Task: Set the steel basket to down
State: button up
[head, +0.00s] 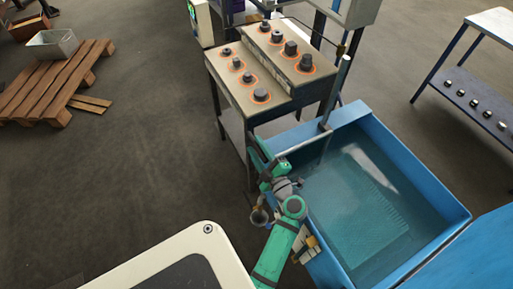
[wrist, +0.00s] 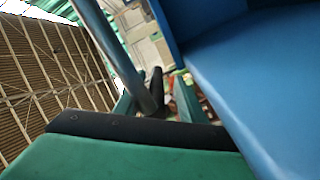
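The steel basket shows only as a faint grid (head: 368,205) under the water in the blue tank (head: 440,183); its full outline is hard to make out. A grey upright post (head: 338,90) stands at the tank's far left corner, and a thin grey bar runs from its foot toward my gripper. My gripper (head: 268,158), with green and black fingers, is beside the tank's left rim. In the wrist view a steel rod (wrist: 122,58) runs down to the black fingertips (wrist: 152,105). I cannot tell whether they grip it or are only beside it.
A bench with several dark knobs or billets (head: 262,96) stands just behind my gripper. A shelf table (head: 470,98) is at the right. A wooden pallet (head: 40,85) with a metal bin (head: 52,45) lies at the far left. The floor between is clear.

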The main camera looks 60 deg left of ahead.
jog(key=d, duration=1)
jog(key=shift+s+d, duration=0.35)
jog(key=shift+s, duration=0.05)
jog(key=shift+a, duration=0.15)
